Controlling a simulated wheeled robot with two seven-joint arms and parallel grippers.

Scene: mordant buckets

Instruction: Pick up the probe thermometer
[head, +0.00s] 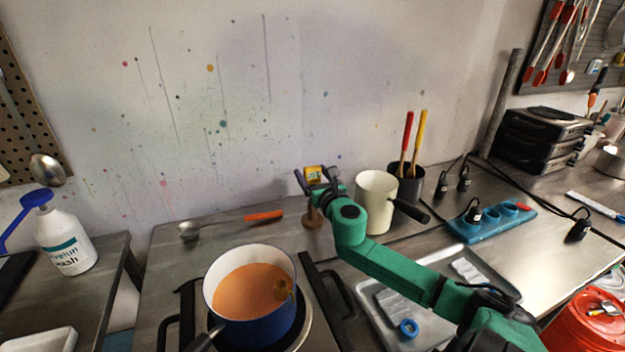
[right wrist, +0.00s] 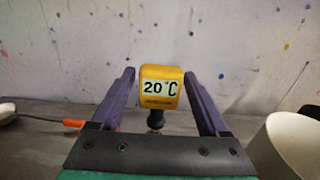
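The probe thermometer has a yellow head (head: 313,173) at the back of the steel counter, above a small brown wooden stand (head: 311,217). In the right wrist view its yellow head (right wrist: 160,88) faces me and reads 20 °C, with a dark stem below. My right gripper (head: 312,180) is at the thermometer. In the wrist view its two purple fingers (right wrist: 160,85) stand on either side of the head, with narrow gaps showing, so it looks open. The lower probe is hidden. My left gripper is out of view.
A cream pot (head: 375,203) stands close right of my right gripper. A blue pan (head: 254,327) of orange liquid is in front. An orange-handled ladle (head: 264,215) lies left. A metal tray (head: 377,320) lies under my right arm; a blue power strip (head: 490,223) is farther right.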

